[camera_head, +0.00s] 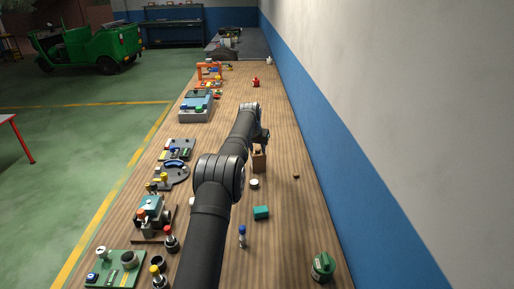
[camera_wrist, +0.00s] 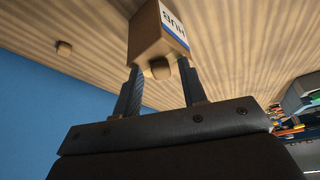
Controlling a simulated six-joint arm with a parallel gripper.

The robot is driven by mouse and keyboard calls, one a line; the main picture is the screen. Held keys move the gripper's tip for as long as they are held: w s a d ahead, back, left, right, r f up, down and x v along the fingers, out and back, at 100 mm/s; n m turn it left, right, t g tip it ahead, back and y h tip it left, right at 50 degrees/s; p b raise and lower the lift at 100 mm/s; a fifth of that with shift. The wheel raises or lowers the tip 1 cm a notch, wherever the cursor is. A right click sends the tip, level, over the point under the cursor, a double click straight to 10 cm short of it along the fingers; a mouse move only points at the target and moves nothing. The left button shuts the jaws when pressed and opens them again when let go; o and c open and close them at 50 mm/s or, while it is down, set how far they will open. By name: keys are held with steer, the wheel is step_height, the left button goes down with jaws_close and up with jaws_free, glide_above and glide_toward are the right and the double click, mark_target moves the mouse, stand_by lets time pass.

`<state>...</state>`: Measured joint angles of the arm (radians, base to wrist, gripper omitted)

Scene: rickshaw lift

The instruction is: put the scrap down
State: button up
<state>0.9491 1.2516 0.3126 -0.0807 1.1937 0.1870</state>
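My gripper (camera_wrist: 159,66) has its two dark fingers apart in the wrist view. A small brown block (camera_wrist: 160,69), perhaps the scrap, shows between the fingertips, with visible gaps on both sides. It overlaps the edge of a tan box (camera_wrist: 146,40) with a white and blue label; I cannot tell whether it touches the box. In the head view the box (camera_head: 259,163) stands on the bench just below my gripper (camera_head: 262,139), which is partly hidden by my arm. Another small brown block (camera_wrist: 63,48) lies apart on the bench; it also shows in the head view (camera_head: 296,176).
The wooden bench (camera_head: 290,215) runs along a blue and white wall at the right. A teal block (camera_head: 261,213), a blue-topped item (camera_head: 242,237) and a green item (camera_head: 322,266) stand nearer. Several fixtures line the left edge. Bare bench lies right of the box.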

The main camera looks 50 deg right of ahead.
steer(key=shift+a+r, duration=0.1)
steer(key=shift+r, duration=0.5)
steer(key=v, duration=1.1)
steer(key=shift+s+a, duration=0.1)
steer(key=x, duration=1.2)
steer(key=shift+r, duration=1.5)
